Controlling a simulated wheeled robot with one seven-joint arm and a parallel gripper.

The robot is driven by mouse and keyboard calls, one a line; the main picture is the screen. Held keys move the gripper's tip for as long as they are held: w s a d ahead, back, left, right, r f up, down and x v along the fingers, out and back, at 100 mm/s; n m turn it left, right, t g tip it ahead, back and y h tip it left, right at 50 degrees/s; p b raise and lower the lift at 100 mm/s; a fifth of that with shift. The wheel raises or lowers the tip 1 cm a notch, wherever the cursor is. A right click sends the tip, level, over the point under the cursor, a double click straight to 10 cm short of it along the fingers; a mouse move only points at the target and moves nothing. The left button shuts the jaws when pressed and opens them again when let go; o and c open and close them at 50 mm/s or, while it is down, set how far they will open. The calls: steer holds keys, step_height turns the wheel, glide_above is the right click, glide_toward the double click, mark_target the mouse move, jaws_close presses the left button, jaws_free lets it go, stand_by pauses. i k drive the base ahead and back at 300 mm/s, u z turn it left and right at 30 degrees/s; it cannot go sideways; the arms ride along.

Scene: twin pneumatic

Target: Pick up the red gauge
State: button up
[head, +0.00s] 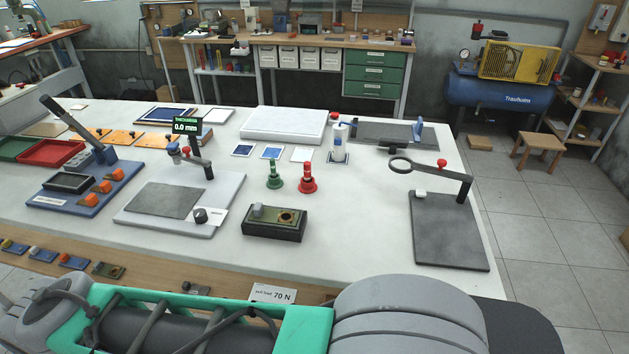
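The red gauge (307,180) stands upright on the white table in the head view, a small stepped red piece with a wide round base. A similar green gauge (274,176) stands just to its left, a small gap apart. My arm, in grey and green, lies across the bottom of the view in front of the table. My gripper's fingers do not show in this view.
A dark block with a brass-coloured part (275,222) sits in front of the gauges. A thickness stand (185,200) is at left, and a stand with a ring arm (446,229) at right. Blue and white cards (271,153) lie behind. The table is clear right of the red gauge.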

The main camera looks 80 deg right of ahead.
mark_target(307, 164)
steer(key=z, duration=1.65)
steer(key=k, duration=0.5)
steer(key=z, duration=0.75)
steer(key=i, duration=0.5)
steer(key=u, duration=0.05)
